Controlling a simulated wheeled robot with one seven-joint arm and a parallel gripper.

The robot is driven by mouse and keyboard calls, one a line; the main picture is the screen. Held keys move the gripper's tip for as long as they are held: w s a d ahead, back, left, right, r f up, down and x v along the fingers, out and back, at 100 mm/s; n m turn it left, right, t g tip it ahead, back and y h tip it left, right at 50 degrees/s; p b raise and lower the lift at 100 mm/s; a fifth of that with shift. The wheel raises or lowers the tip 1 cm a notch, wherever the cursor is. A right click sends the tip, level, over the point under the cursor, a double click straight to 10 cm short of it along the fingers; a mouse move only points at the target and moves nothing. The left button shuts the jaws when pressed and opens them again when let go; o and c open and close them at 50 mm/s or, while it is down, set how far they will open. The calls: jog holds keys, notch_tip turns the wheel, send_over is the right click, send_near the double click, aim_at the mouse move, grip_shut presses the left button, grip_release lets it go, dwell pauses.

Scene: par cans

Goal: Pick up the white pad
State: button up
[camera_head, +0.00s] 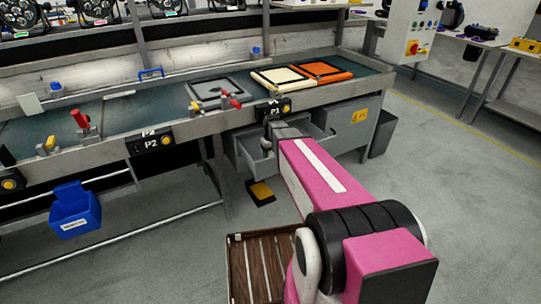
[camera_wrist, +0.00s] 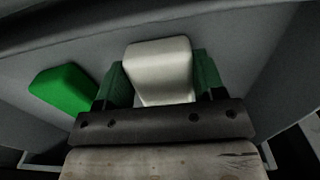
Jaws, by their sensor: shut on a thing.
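The white pad (camera_wrist: 158,68) is a pale block with rounded edges in the middle of the wrist view. My gripper (camera_wrist: 157,88) has a green finger on each side of it and is shut on it. The pad is inside a grey drawer (camera_wrist: 240,45) or very close above its floor; I cannot tell if it touches. In the head view the open drawer (camera_head: 258,158) sits under the bench, and my pink arm reaches toward it. The gripper and the pad are hidden there. A green pad (camera_wrist: 62,88) lies apart, left of the gripper.
The bench (camera_head: 120,118) stands above the drawer, with a grey clamp fixture (camera_head: 205,92), a cream frame (camera_head: 280,78) and an orange frame (camera_head: 322,72) on it. A blue bin (camera_head: 75,212) hangs at the left. A slatted wooden tray (camera_head: 240,270) is beside my arm. The floor at the right is clear.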

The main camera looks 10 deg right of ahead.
aim_at(272, 154)
jog(key=shift+s+r, duration=0.25)
jog(key=shift+r, duration=0.15)
notch_tip(272, 154, up, 10)
jog(key=s+d, duration=0.3)
jog(key=s, duration=0.6)
jog(key=s+d, duration=0.3)
jog(key=s, duration=0.6)
jog(key=shift+s+r, duration=0.3)
jog(key=shift+r, duration=0.05)
jog(key=shift+o, duration=0.2)
jog(key=shift+d, duration=0.1)
